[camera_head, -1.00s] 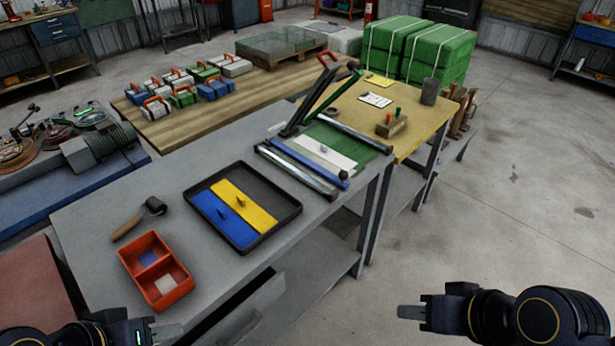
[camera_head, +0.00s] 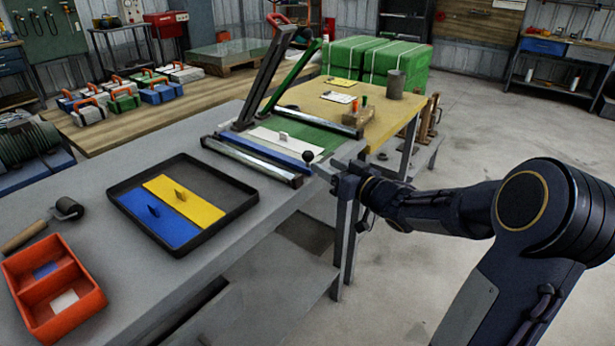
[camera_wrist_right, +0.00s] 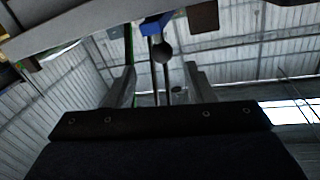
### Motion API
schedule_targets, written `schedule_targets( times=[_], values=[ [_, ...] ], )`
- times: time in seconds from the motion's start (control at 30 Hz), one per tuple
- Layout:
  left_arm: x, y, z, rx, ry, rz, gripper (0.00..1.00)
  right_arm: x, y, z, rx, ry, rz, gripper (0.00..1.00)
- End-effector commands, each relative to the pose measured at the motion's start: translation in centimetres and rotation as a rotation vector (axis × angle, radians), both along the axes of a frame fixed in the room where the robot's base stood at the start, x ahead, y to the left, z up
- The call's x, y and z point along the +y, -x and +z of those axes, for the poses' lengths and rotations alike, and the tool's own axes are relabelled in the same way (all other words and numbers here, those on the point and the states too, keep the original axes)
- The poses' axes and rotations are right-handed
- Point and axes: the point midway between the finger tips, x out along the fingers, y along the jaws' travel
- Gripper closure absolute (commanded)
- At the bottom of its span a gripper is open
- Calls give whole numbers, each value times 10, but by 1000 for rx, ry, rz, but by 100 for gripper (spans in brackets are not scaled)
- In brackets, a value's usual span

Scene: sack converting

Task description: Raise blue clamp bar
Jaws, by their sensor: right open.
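In the right wrist view the knob (camera_wrist_right: 162,53) hangs between the open fingers (camera_wrist_right: 160,75), below a blue end of the bar (camera_wrist_right: 152,26). Whether either finger touches it cannot be told. My left gripper is out of view.
A black tray (camera_head: 128,222) with blue and yellow plates and an orange bin (camera_head: 88,290) stand on the grey bench (camera_head: 90,190). Open floor lies right of the bench.

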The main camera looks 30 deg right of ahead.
Motion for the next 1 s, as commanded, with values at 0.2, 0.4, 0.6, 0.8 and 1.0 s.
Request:
schedule_targets(
  times=[0.2, 0.4, 0.6, 0.8, 1.0],
  values=[
    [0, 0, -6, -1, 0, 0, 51, 6, -24, -2, -15, -8, 22, 52],
    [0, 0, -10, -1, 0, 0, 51, 13, -56, -2, -14, -8, 20, 52],
    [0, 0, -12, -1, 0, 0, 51, 16, -73, -2, -13, -6, 18, 52],
    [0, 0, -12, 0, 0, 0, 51, 16, -76, -1, -13, -6, 17, 52],
    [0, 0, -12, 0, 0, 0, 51, 16, -76, -1, -13, -6, 17, 65]
  ],
)
